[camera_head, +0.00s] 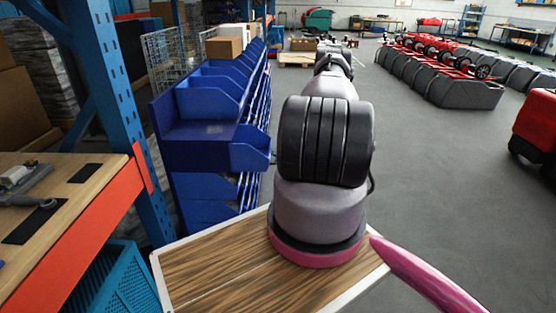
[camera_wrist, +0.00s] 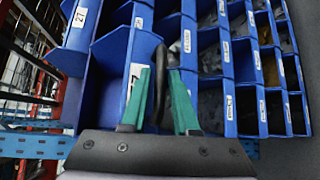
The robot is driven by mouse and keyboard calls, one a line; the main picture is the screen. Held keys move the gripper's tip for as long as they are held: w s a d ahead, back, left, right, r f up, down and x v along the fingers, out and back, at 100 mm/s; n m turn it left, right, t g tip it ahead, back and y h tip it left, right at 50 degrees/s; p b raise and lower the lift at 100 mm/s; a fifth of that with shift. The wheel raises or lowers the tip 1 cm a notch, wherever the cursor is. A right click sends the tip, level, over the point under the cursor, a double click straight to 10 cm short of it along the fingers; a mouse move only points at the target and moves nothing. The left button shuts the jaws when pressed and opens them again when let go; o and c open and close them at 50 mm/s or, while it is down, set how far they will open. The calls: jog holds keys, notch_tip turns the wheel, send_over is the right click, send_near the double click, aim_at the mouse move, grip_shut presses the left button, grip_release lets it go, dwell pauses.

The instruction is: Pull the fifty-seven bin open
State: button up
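A rack of blue bins (camera_head: 210,140) stands left of my arm in the head view, and one bin (camera_head: 250,155) juts out from its face. In the wrist view, blue bins with white labels fill most of the picture. My gripper (camera_wrist: 159,70) has two green fingers spread apart in front of one blue bin (camera_wrist: 112,62), with a dark object between or behind them. I cannot tell whether the fingers touch the bin. A label at the upper left (camera_wrist: 80,17) seems to end in 7; the other labels are too small to read. My gripper is hidden in the head view.
A wooden workbench (camera_head: 95,215) with an orange edge and a blue rack post (camera_head: 115,100) stand at the left. A cardboard box (camera_head: 224,47) sits on top of the bin rack. Grey floor (camera_head: 430,160) is clear at the right, before red machines.

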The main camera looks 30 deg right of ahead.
jog(key=v, duration=1)
jog(key=shift+s, duration=0.3)
jog(key=shift+d, duration=0.15)
jog(key=shift+r, duration=0.1)
